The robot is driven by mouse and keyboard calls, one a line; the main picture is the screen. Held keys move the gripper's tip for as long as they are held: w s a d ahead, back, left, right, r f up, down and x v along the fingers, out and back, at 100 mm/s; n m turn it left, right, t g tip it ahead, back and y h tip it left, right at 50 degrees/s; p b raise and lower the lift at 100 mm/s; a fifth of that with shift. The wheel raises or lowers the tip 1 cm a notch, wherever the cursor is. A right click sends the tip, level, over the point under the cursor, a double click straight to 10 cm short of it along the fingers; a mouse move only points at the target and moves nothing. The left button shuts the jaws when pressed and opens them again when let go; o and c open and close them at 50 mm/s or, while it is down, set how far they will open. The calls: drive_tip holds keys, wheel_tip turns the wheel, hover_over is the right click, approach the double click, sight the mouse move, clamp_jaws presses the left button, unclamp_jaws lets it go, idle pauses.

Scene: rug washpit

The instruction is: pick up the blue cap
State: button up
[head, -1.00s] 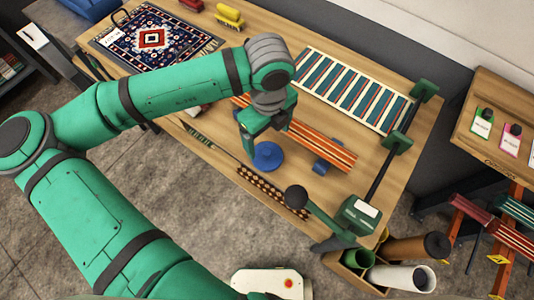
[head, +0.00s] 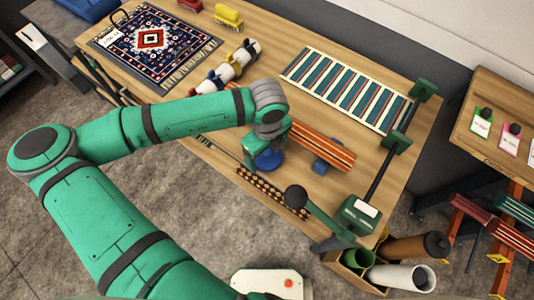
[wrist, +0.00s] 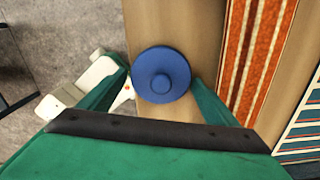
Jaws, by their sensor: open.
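The blue cap (wrist: 161,75) is a round disc with a small raised knob in its middle. It lies on the wooden table (wrist: 205,50). In the head view the cap (head: 268,160) is partly hidden by my gripper (head: 262,155), which is right over it. In the wrist view my gripper (wrist: 160,88) is open, with one green finger to the left of the cap and the other to its right. The right finger's tip is close to the cap's edge; I cannot tell whether it touches.
A beaded rod (head: 270,190) runs along the table's front edge. A blue striped rug (head: 350,88) and a patterned rug (head: 152,45) lie farther back. A green-ended bar (head: 388,165) stands at the right.

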drive_tip(key=c, duration=0.8)
